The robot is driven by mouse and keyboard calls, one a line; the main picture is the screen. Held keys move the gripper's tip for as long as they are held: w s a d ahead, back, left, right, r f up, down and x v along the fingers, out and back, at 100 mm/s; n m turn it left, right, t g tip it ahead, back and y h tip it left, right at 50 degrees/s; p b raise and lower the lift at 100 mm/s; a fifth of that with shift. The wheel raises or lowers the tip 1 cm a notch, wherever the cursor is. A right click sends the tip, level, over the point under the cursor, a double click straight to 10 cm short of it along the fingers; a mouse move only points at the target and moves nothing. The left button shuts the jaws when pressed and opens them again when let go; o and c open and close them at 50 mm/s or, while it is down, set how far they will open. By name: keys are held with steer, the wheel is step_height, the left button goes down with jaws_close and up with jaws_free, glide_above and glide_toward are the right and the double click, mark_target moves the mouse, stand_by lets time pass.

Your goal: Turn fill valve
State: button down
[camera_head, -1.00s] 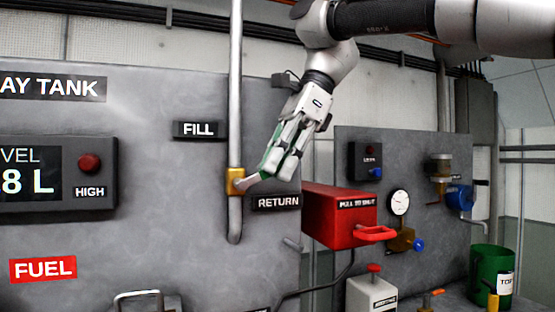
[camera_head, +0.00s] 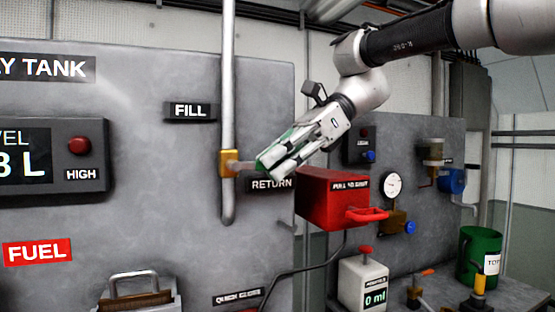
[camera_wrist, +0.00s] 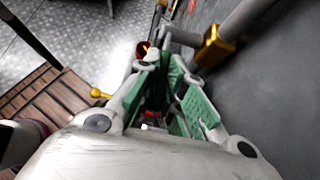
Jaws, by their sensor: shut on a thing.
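The fill valve is a brass-coloured body (camera_head: 229,163) on a vertical grey pipe, below the FILL label (camera_head: 190,110). Its short lever (camera_head: 245,166) points right, roughly level, in the head view. My gripper (camera_head: 264,166) comes in from the upper right, and its green-padded fingers are shut on the lever's outer end. The fingers hide that end. In the wrist view the brass body (camera_wrist: 216,46) shows at upper right, and the lever (camera_wrist: 178,37) runs from it towards my fingertips (camera_wrist: 160,58).
A red box (camera_head: 333,198) with a red pull handle stands just below and right of my gripper. The RETURN label (camera_head: 271,184) is under the fingers. A gauge (camera_head: 392,187) sits further right.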

steer(key=c, duration=1.5)
jaws_free()
steer(key=v, duration=1.2)
